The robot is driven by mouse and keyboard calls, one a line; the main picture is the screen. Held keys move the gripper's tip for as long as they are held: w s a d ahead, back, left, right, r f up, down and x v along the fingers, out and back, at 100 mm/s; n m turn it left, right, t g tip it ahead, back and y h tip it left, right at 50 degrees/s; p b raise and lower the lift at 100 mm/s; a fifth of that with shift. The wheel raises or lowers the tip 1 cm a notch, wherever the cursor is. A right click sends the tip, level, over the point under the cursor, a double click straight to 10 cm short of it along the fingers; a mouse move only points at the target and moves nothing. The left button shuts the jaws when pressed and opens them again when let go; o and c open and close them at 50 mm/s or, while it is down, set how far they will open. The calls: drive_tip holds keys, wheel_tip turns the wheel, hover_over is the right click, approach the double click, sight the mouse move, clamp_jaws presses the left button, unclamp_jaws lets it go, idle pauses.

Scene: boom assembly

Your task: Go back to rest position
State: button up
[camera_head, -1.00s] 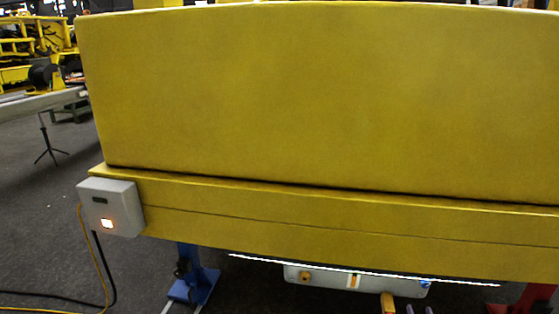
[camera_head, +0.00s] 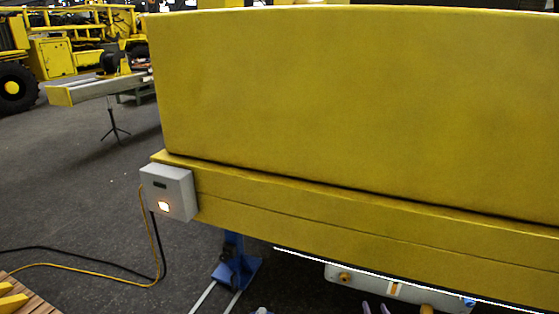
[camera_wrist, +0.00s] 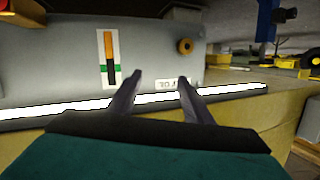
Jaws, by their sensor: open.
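My gripper (camera_wrist: 160,82) is open, with two dark, empty fingers apart in front of a grey panel (camera_wrist: 60,65) in the wrist view. The panel has an orange, green and black strip (camera_wrist: 109,60), a brass-coloured knob (camera_wrist: 184,46) and a small white label (camera_wrist: 172,84). I cannot tell whether the fingers touch it. In the head view, the gripper's tips (camera_head: 375,309) show faintly at the bottom edge, below the panel (camera_head: 370,285). The panel sits under a large yellow boom (camera_head: 350,100). Most of my arm is out of view.
A grey box (camera_head: 168,191) with a lit square is fixed to the boom's left end, with cables (camera_head: 80,266) running across the floor. A blue stand (camera_head: 235,265) is below. A wooden pallet (camera_head: 25,295) lies at lower left. Open floor (camera_head: 80,190) lies left.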

drive_tip(key=s+a+f+g+p, duration=0.3)
drive_tip(key=s+a+f+g, duration=0.6)
drive_tip(key=s+a+f, duration=0.4)
drive_tip(key=s+a+g, duration=0.2)
drive_tip(key=s+g, duration=0.2)
drive_tip(key=s, duration=0.3)
drive_tip(key=s+a+n+g, duration=0.1)
drive_tip(key=s+g, duration=0.3)
drive_tip(key=s, duration=0.4)
drive_tip(key=s+a+n+g, duration=0.1)
drive_tip(key=s+g, duration=0.3)
drive_tip(key=s, duration=0.4)
drive_tip(key=shift+s+a+r+y, duration=0.3)
drive_tip(key=shift+a+y, duration=0.1)
drive_tip(key=shift+a, duration=0.45)
drive_tip(key=shift+w, duration=0.1)
